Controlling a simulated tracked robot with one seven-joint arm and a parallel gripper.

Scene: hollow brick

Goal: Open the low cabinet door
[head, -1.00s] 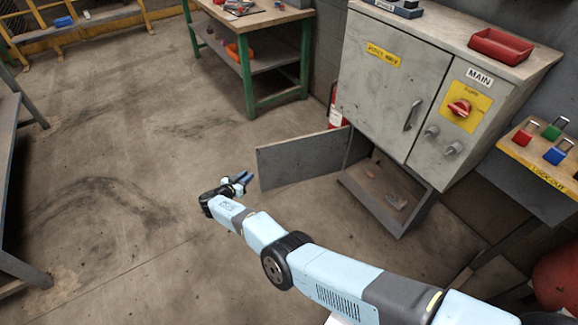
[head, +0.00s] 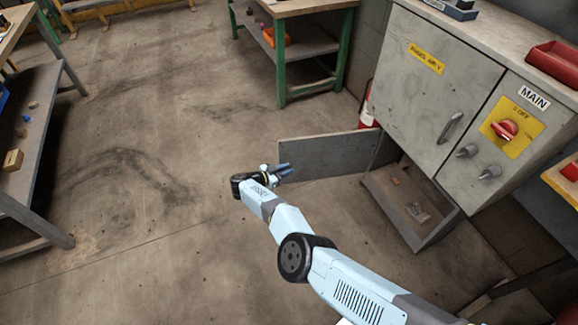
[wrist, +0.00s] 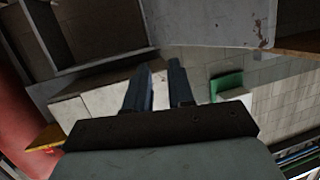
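The low cabinet door (head: 335,154) is a plain grey panel under the grey electrical cabinet. It stands swung wide open to the left in the head view, and the low compartment (head: 408,205) is exposed. My gripper (head: 288,170) is at the door's free left end, overlapping its lower corner in the picture. I cannot tell whether it touches the door. In the wrist view, the two dark fingers (wrist: 160,82) are apart with a clear gap and nothing between them. A grey, rust-marked panel (wrist: 215,20) shows beyond them; I cannot tell which panel it is.
The upper cabinet door (head: 430,85) with its handle is shut. Beside it is a red rotary switch (head: 504,130). A green-legged workbench (head: 300,45) stands behind, and a shelf table (head: 42,135) at left. The middle floor is clear.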

